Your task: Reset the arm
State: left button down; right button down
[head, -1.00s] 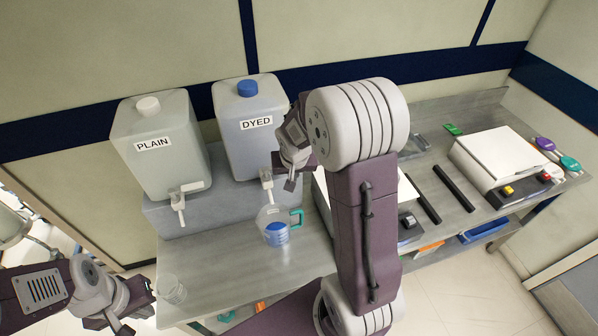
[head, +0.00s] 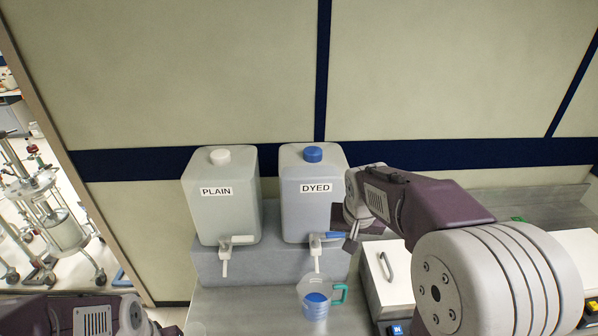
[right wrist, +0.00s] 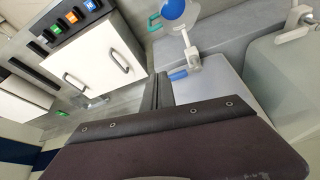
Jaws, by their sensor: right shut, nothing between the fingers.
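My right gripper (head: 351,243) is shut and empty, just right of the dyed container's tap. Its shut fingers also show in the right wrist view (right wrist: 157,92), near the blue tap lever (right wrist: 178,74); whether they touch it is unclear. My right arm (head: 440,212) reaches in from the right, its forearm roughly level. My left arm (head: 95,318) is at the bottom left; its gripper is cut by the frame's lower edge, so its jaws cannot be judged.
The PLAIN container (head: 222,212) and DYED container (head: 305,196) stand on a grey step (head: 273,262). A clear jug (head: 315,293) with a teal handle and blue liquid stands below the dyed tap. White-topped devices (head: 388,275) are to the right.

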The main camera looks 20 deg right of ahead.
jog(key=s+a+f+n+g+b, duration=0.1)
jog(key=s+a+f+b, duration=0.2)
jog(key=f, duration=0.5)
jog(key=s+a+f+n+g+y+b, duration=0.1)
jog(key=s+a+f+n+b, duration=0.1)
jog(key=s+f+b, duration=0.3)
jog(key=s+a+f+n+y+b, duration=0.1)
jog(key=s+a+f+b, duration=0.3)
jog(key=f, duration=0.9)
jog(key=shift+n+g+b, duration=0.3)
jog(key=shift+g+b, duration=0.1)
jog(key=shift+b, duration=0.25)
